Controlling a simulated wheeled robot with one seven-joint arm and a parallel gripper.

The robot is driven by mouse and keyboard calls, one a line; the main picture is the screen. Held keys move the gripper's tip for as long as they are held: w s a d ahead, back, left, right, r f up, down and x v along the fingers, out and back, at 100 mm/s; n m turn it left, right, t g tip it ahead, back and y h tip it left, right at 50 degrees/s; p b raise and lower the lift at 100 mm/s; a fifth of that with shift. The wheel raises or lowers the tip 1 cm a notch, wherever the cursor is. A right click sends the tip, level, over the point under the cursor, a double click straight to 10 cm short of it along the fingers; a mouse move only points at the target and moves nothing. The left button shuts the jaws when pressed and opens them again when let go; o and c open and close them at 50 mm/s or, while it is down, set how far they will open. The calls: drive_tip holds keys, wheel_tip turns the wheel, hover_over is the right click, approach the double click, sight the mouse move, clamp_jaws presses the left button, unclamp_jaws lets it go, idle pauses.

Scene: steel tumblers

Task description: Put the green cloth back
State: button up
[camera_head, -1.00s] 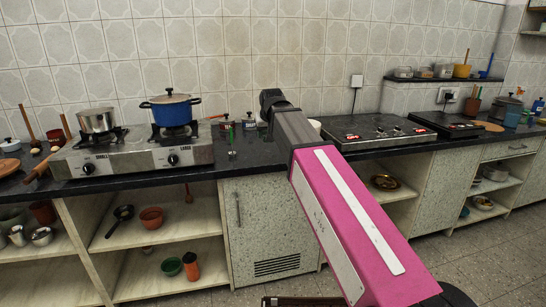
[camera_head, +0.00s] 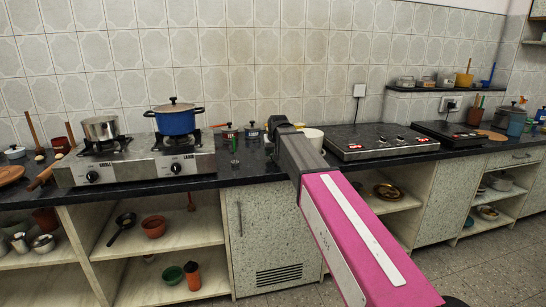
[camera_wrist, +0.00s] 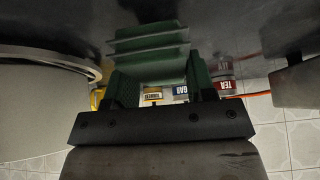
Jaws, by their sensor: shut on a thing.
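The green cloth (camera_wrist: 150,62) shows in the wrist view as folded green layers with paler upper faces, between my gripper's fingers. My gripper (camera_wrist: 160,84) is shut on it, against the dark counter surface; whether the cloth touches the counter I cannot tell.
A pale round pot (camera_head: 312,137) stands close beside the gripper; its rim fills the wrist view's left side (camera_wrist: 45,110). Small labelled tins (camera_wrist: 222,85) stand behind. A stove (camera_head: 135,160) with a blue pot (camera_head: 175,121) is left; a black hob (camera_head: 378,142) is right.

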drive_tip(key=shift+f, duration=1.1)
drive_tip(key=shift+f, duration=0.1)
drive_tip(key=o, duration=0.9)
drive_tip(key=v, duration=1.2)
